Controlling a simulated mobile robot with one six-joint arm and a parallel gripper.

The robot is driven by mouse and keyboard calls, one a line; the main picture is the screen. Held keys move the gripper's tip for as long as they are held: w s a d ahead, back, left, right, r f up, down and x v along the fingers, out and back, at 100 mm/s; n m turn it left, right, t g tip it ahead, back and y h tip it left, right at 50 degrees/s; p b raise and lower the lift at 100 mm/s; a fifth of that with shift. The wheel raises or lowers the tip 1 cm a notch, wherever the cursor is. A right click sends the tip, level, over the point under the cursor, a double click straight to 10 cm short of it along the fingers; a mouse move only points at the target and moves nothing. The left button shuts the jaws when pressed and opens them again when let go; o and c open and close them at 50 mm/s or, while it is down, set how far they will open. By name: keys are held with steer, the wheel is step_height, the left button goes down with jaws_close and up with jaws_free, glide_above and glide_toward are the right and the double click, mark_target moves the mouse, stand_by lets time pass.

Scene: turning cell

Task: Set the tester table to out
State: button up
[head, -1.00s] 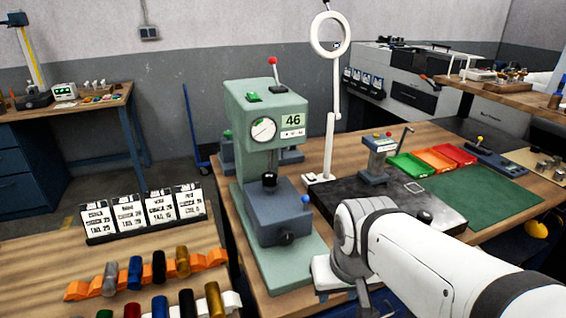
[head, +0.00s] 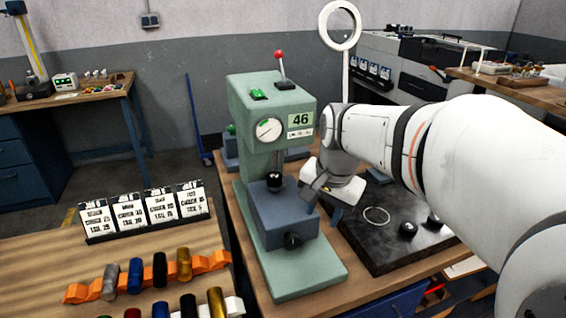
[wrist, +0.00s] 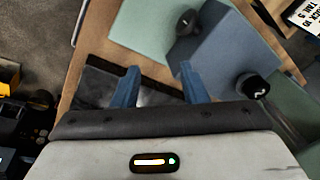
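The green tester (head: 262,110) stands on the bench with a round dial and a card reading 46. Its blue-grey table (head: 270,222) sits on the green base under the black spindle tip, with a black knob (head: 292,241) on its front. The table also shows in the wrist view (wrist: 228,55), just right of my fingers. My gripper (head: 324,208) is beside the table's right side in the head view. In the wrist view its two blue fingers (wrist: 158,78) are apart with nothing visible between them. The table's blue ball handle is not visible now; whether the fingers touch the table, I cannot tell.
A black plate (head: 390,245) with round black knobs lies right of the tester. A white ring lamp (head: 340,25) stands behind my arm. A rack of colored cylinders (head: 150,275) and several cards (head: 145,212) are on the left bench.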

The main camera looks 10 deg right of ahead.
steer(key=w+r+m, duration=0.2)
steer(key=w+m, duration=0.3)
steer(key=w, duration=0.3)
steer(key=x, duration=0.7)
steer(key=shift+s+d+f+p, duration=0.1)
steer(key=shift+s+d+p, duration=0.05)
steer(key=shift+s+p, duration=0.2)
steer(key=shift+c, duration=0.3)
jaws_close()
